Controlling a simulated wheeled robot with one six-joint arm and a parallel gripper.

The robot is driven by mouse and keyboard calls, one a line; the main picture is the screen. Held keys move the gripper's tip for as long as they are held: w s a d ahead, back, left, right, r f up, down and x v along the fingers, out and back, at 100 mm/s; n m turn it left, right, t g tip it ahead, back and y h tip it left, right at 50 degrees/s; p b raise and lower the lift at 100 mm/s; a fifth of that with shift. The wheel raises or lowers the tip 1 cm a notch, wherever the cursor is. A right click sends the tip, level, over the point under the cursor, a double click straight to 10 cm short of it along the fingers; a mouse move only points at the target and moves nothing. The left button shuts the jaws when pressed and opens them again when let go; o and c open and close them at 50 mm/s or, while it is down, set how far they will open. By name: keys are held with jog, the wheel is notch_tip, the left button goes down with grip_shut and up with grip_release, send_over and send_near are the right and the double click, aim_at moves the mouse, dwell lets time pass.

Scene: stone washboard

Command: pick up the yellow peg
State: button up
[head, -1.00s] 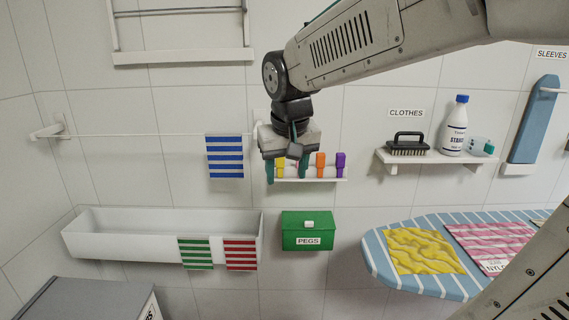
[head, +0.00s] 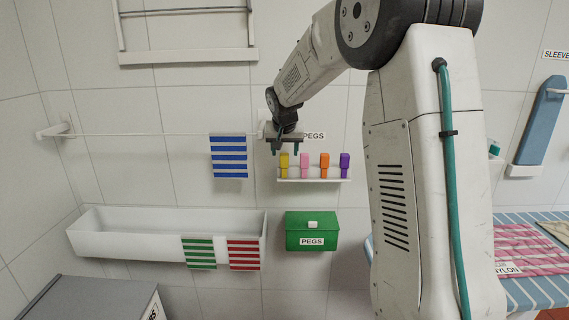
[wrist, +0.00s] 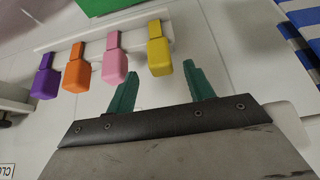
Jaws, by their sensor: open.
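The yellow peg (head: 284,161) stands at the left end of a small white wall shelf (head: 312,180). In the wrist view the yellow peg (wrist: 159,54) is at the near end of the row, just beyond the fingertips. My gripper (head: 284,150) is above the yellow peg in the head view, fingers pointing down. In the wrist view its two green fingers (wrist: 160,77) are apart with nothing between them, and the yellow peg lies ahead of the gap, apart from both fingers.
A pink peg (head: 305,164), an orange peg (head: 324,164) and a purple peg (head: 345,163) stand to the right on the same shelf. A blue-striped cloth (head: 229,156) hangs close by on the left. A green PEGS box (head: 311,231) is below.

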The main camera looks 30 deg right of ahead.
aim_at(284, 154)
jog(key=x, duration=0.4)
jog(key=shift+a, duration=0.1)
jog(key=c, duration=1)
jog(key=shift+c, duration=0.2)
jog(key=shift+r, duration=0.1)
jog(key=shift+r, duration=0.6)
notch_tip(284, 154, up, 2)
jog(key=shift+r, duration=0.25)
jog(key=s+a+r, duration=0.1)
jog(key=s+a, duration=0.7)
jog(key=s, duration=0.5)
jog(key=shift+s+a, duration=0.25)
jog(key=shift+s, duration=0.1)
